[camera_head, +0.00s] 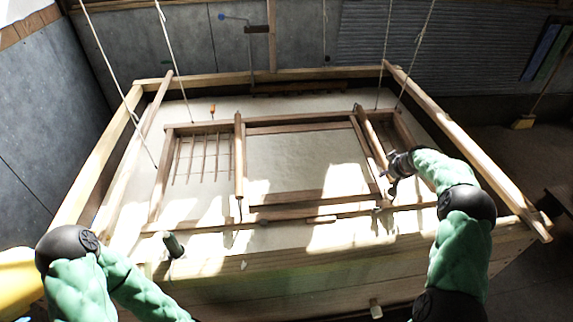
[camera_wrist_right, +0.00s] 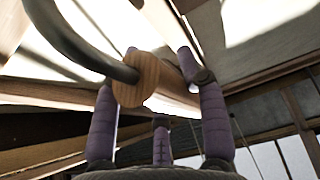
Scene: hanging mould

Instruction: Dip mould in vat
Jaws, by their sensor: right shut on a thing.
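The mould, a wooden frame with crossbars (camera_head: 300,126) around a pale sheet, hangs over the pale liquid of the wooden vat (camera_head: 330,285) in the head view. How its underside meets the liquid cannot be told. A round wooden bar (camera_head: 371,135) runs along its right side, and another bar (camera_head: 239,150) along its left. My right gripper (camera_head: 393,174) is shut at the near end of the right bar. In the right wrist view its purple fingers (camera_wrist_right: 158,62) close around the bar, whose round end (camera_wrist_right: 136,82) shows.
Ropes (camera_head: 170,35) come down from above on both sides. Long wooden rails (camera_head: 465,147) border the vat. A curved metal rod (camera_wrist_right: 75,42) meets the bar's end in the right wrist view.

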